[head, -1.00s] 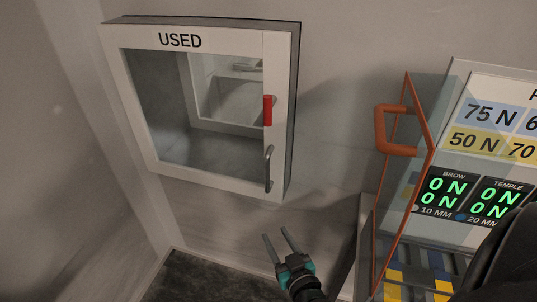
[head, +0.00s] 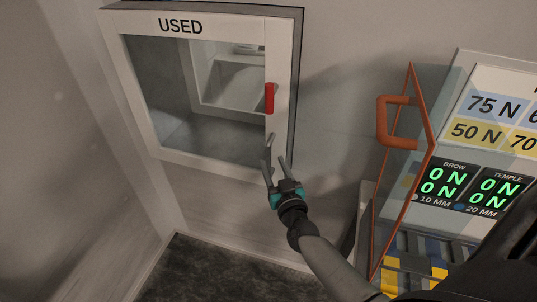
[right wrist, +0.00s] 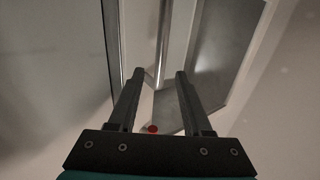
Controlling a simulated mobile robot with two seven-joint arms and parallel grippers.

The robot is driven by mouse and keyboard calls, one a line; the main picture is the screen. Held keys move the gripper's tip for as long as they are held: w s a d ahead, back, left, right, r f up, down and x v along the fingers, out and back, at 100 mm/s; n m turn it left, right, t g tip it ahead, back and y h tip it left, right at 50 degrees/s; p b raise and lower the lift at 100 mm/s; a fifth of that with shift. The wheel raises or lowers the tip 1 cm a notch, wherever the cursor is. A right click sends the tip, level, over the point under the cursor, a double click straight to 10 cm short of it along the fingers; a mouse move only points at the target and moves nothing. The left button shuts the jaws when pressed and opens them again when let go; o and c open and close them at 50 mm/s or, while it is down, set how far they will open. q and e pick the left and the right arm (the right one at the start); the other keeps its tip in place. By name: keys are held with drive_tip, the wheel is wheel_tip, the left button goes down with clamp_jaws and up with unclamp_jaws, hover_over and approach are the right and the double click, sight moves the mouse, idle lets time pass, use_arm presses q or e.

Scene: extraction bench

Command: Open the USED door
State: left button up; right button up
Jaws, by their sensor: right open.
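The USED door (head: 208,163) is a white-framed, windowed front on a wall cabinet and looks shut. It carries a red latch (head: 269,98) on its right side, with a grey bar handle (head: 270,140) below, partly hidden by my gripper. My right gripper (head: 274,162) is open and empty at the handle's lower part. In the right wrist view, the handle bar (right wrist: 163,45) lines up between the spread fingertips (right wrist: 159,74); I cannot tell whether they touch it. A small red spot (right wrist: 152,129) shows beyond the fingers. My left gripper is not in view.
An orange-framed clear panel (head: 431,140) with an orange handle (head: 381,122) stands open to the right of the cabinet. Behind it is a board with green displays (head: 442,187). The wall and floor left of my right arm are clear.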

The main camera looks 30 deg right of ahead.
sight(269, 156)
drive_tip(key=shift+b+x, duration=0.4)
drive_tip(key=shift+x, duration=2.15)
clamp_jaws()
